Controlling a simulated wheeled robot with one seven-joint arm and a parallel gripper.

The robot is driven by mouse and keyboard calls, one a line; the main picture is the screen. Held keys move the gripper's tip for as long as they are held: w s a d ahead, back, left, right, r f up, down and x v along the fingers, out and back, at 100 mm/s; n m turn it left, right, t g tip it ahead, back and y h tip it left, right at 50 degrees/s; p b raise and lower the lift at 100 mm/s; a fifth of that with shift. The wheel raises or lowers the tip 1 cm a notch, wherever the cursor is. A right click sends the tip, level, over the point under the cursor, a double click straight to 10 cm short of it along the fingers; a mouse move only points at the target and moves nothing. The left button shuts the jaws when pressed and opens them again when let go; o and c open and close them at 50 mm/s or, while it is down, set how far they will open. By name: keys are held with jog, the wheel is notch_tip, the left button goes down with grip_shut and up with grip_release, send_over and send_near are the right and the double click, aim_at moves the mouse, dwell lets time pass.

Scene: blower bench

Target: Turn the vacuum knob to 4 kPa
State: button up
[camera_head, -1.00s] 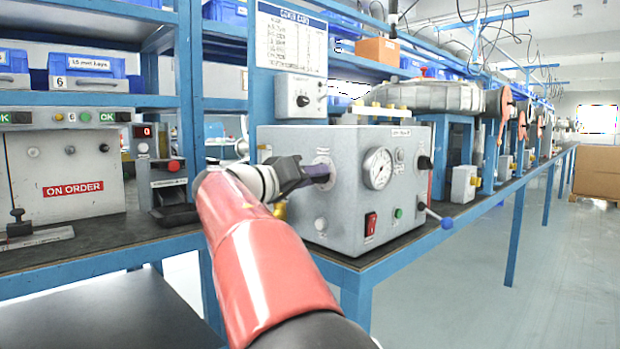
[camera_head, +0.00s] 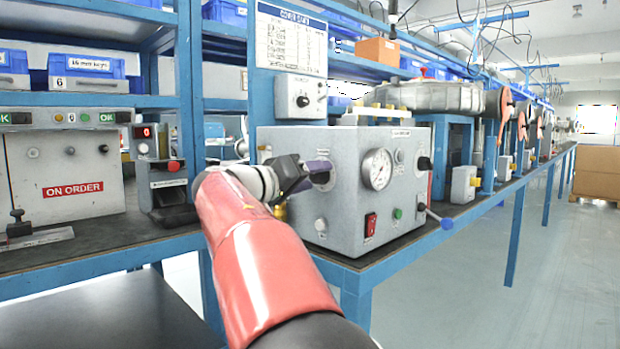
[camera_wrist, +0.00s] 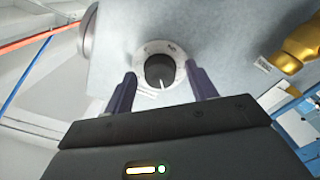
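The grey blower box (camera_head: 345,215) stands on the bench in the head view, with a round gauge (camera_head: 377,169) on its front. My gripper (camera_head: 320,174) is at the left part of this front. In the wrist view a dark round knob (camera_wrist: 159,69) with a white pointer mark sits on a pale dial ring (camera_wrist: 143,52). The mark points toward the bottom of the picture. My gripper's purple fingers (camera_wrist: 162,88) stand on either side of the knob, with a gap on both sides. The dial numbers are too small to read.
A red switch (camera_head: 371,224), a green button (camera_head: 397,213) and a blue-tipped lever (camera_head: 446,223) are to the right on the box. A yellow brass fitting (camera_wrist: 305,48) is at the right in the wrist view. A small grey control box (camera_head: 301,97) hangs above.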

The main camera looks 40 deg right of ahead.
jog(key=a, duration=0.7)
jog(key=shift+s+a, duration=0.3)
jog(key=shift+a, duration=0.1)
